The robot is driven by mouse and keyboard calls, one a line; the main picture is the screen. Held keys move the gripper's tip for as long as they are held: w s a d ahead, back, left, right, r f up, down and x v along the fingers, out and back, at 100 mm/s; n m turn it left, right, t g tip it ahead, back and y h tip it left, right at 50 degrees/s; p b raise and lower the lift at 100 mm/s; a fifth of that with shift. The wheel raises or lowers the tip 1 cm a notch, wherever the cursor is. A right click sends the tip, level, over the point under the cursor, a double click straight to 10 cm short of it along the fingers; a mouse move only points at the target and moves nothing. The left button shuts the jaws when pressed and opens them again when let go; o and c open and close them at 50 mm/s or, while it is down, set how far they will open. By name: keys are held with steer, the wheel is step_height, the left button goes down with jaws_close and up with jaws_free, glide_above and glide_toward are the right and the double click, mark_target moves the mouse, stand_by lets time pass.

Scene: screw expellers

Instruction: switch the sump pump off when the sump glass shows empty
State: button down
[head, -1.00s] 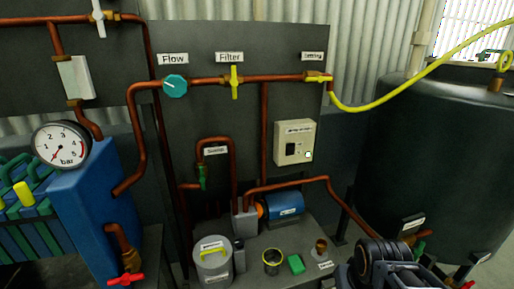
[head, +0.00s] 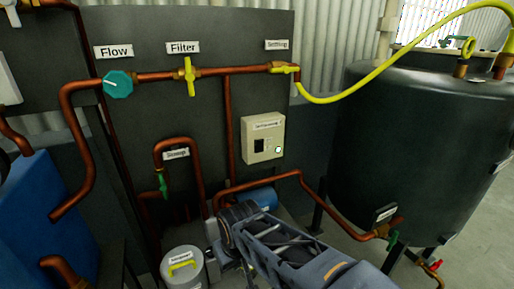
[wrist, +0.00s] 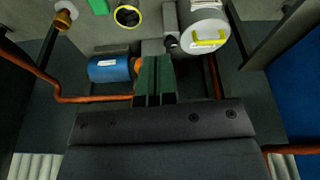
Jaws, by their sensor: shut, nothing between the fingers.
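A pale switch box (head: 250,152) is fixed to the dark panel in the head view, with a dark switch (head: 259,145) and a small whitish lamp (head: 278,150). The blue pump (head: 263,197) lies below it, partly behind my arm; it also shows in the wrist view (wrist: 108,68), with an orange coupling (wrist: 138,65). The Sump label (head: 176,154) hangs beside a looped copper pipe with a green valve (head: 162,185). I cannot make out a sump glass or its level. My gripper (wrist: 154,60) is shut and empty, near the pump's coupling in the wrist view and below the switch box in the head view.
A grey lidded canister (head: 183,269) with a yellow handle stands on the floor plate. A copper pipe (head: 330,208) runs right to the large dark tank (head: 420,150). A yellow hose (head: 385,75) arches above. The panel around the box is clear.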

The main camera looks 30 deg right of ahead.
mark_target(260, 144)
steer(key=shift+w, duration=0.1)
steer(key=w+d+r+n+t+h, duration=0.2)
steer(key=w+d+n+t, duration=0.25)
steer(key=w+d, duration=0.55)
steer(key=w+d+r+n+t+h, duration=0.15)
steer(key=w+d+n+t, duration=0.3)
steer(key=w+d, duration=0.5)
steer(key=d+r+n+t+y, duration=0.1)
steer(key=d+n+t, duration=0.6)
steer(key=d, duration=0.2)
steer(key=shift+w+n, duration=0.3)
steer(key=shift+w+r, duration=0.1)
steer(key=w, duration=0.4)
steer(key=w+d+r, duration=0.1)
steer(key=w, duration=0.8)
steer(key=shift+w+d+r, duration=0.3)
steer(key=shift+w+d, duration=0.05)
